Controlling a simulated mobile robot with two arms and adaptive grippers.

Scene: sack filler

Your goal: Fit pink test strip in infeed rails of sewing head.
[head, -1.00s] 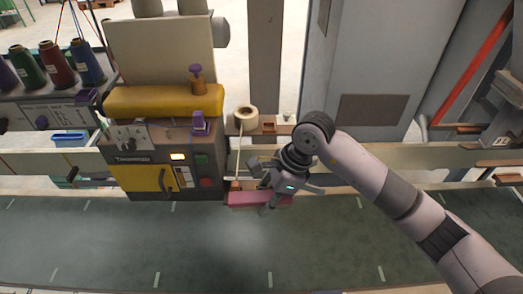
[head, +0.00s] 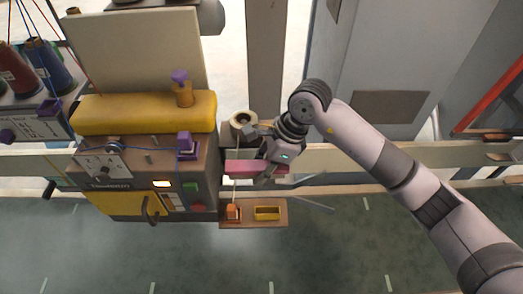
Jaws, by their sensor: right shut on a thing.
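My right gripper (head: 262,157) is shut on the pink test strip (head: 243,167) and holds it roughly level, just right of the sewing head (head: 140,175). The strip's left end is close to the machine's right side; I cannot tell whether it touches. The sewing head has a yellow band, a lit display and a yellow door. Pale rails (head: 350,157) run from the right toward the machine, behind the strip. The gripper and strip hide the rail entry, so I cannot tell whether the strip is between rails. My left gripper is not in view.
A tape roll (head: 243,121) stands behind the gripper. Thread cones (head: 53,62) stand at the far left. The green floor in front is clear.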

